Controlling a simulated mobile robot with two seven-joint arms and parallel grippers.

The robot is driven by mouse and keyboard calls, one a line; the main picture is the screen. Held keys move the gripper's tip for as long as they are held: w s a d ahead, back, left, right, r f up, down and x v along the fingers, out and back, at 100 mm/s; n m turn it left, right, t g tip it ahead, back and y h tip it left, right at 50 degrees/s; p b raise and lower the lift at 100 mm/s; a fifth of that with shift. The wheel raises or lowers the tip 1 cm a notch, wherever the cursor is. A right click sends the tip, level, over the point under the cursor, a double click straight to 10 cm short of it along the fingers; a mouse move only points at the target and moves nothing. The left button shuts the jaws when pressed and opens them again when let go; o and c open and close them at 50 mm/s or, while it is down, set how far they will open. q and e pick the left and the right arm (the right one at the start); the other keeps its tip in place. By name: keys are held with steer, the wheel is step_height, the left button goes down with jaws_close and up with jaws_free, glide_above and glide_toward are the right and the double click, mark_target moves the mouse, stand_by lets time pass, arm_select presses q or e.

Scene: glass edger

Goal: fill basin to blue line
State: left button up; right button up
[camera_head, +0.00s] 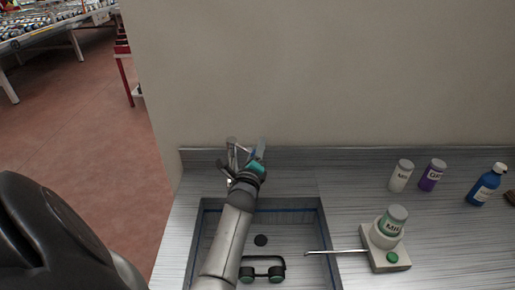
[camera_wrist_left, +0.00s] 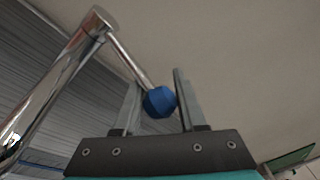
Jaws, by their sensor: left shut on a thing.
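The basin (camera_head: 321,235) is sunk in the grey counter. A blue line (camera_head: 290,210) runs along its inner walls, and I cannot make out any water surface in it. A chrome faucet (camera_head: 231,152) stands at its back edge; it also shows large in the left wrist view (camera_wrist_left: 68,75). My left gripper (camera_head: 258,150) is beside the faucet. In the left wrist view a blue knob (camera_wrist_left: 159,102), on a thin metal stem from the faucet, sits between its fingers, which are shut on it. My arm hides part of the basin's left side. My right gripper is not in view.
A dark round drain (camera_head: 261,240) and a black-framed item with green round pads (camera_head: 262,274) show within the basin outline. A pale dispenser (camera_head: 389,247) stands right, its thin rod (camera_head: 335,252) reaching over the basin. White (camera_head: 401,176), purple (camera_head: 432,175) and blue (camera_head: 484,186) bottles stand behind.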

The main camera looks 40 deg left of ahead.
arm_select(q)
jaws_close()
steer(key=shift+r, duration=0.1)
stand_by(0.7)
